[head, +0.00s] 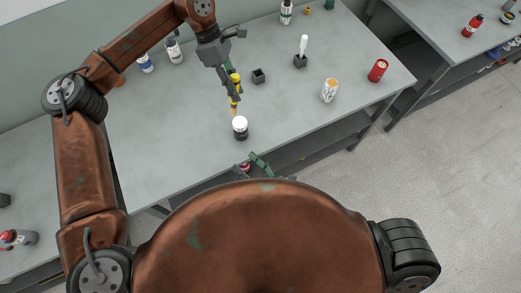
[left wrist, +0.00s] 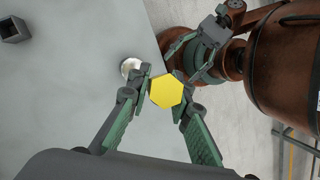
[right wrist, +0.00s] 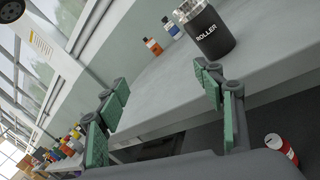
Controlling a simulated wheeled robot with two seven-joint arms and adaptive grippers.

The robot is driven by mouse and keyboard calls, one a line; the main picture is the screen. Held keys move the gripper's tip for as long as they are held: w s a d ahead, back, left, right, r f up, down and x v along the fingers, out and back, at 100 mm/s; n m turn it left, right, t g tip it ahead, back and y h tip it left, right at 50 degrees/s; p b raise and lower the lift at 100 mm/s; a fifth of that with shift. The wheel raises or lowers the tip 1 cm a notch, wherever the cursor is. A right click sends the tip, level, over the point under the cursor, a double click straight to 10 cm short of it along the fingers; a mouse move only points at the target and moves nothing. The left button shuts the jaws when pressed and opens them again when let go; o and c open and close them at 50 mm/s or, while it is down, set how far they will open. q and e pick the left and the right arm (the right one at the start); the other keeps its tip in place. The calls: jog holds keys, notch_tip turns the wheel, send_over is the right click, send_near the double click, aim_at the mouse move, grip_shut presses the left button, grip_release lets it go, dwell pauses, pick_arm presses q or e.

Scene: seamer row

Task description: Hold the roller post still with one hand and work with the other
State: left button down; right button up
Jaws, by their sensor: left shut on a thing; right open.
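The roller post (head: 240,129) is a short black cylinder with a white top, standing upright near the table's front edge. Its ROLLER label shows in the right wrist view (right wrist: 207,36), and its top shows in the left wrist view (left wrist: 131,67). My left gripper (head: 234,86) is shut on a yellow tool (left wrist: 167,89) with a hexagonal end. The tool points down, its orange lower part (head: 234,112) close to the post; I cannot tell whether they touch. My right gripper (head: 261,164) is open and empty at the table's front edge, short of the post and apart from it.
A yellow-white can (head: 329,90) and a red can (head: 378,70) stand right. Bottles (head: 174,51) stand at the back left. The tabletop left of the post is clear.

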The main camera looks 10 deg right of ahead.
aim_at(245, 134)
jog(key=w+d+n+h, duration=0.1)
jog(key=w+d, duration=0.1)
jog(key=w+d+n+h, duration=0.1)
jog(key=w+d+n, duration=0.1)
jog(key=d, duration=0.1)
jog(key=shift+w+d+f+n, duration=0.15)
jog(key=shift+w+f+n, duration=0.05)
jog(key=shift+w+n, duration=0.1)
jog(key=shift+w+d, duration=0.15)
jog(key=x, duration=1.1)
jog(key=shift+w, duration=0.5)
jog(key=c, duration=1.4)
jog(key=shift+o, duration=0.2)
